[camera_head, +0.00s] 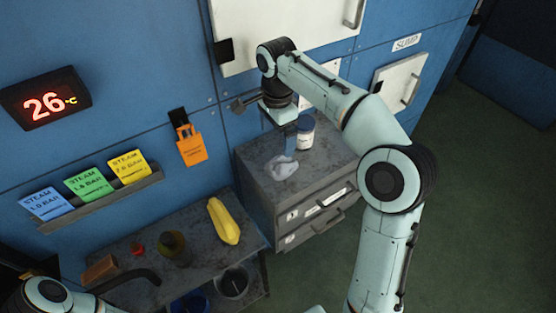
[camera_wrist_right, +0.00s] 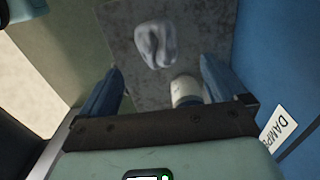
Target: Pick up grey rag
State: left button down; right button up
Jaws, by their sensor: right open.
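My right gripper (camera_head: 287,144) hangs above the cabinet, pointing down, just behind and above the rag. Its fingers in the right wrist view (camera_wrist_right: 161,68) are spread wide with nothing held between them. The rag looks apart from both fingers. My left gripper is not visible; only part of my left arm shows at the bottom left.
A white jar with a blue lid (camera_head: 306,136) stands on the cabinet close beside the right gripper; it also shows near the right finger in the wrist view (camera_wrist_right: 185,91). The blue wall (camera_head: 225,175) rises behind. A dark bench (camera_head: 200,260) holds a yellow object (camera_head: 224,222).

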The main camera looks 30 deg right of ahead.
send_over(281, 162)
jog(key=f, duration=0.4)
jog(key=shift+w+a+f+b, duration=0.1)
jog(key=shift+a+f+b, duration=0.2)
jog(key=shift+a+b, duration=0.1)
jog(key=shift+d+f+b, duration=0.2)
jog(key=shift+f+b, duration=0.05)
jog(key=shift+f, duration=1.15)
jog(key=shift+d+f+b, duration=0.2)
jog(key=shift+f, duration=1.15)
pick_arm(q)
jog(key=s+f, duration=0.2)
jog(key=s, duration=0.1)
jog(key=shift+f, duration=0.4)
pick_arm(e)
jog(key=c, duration=1.1)
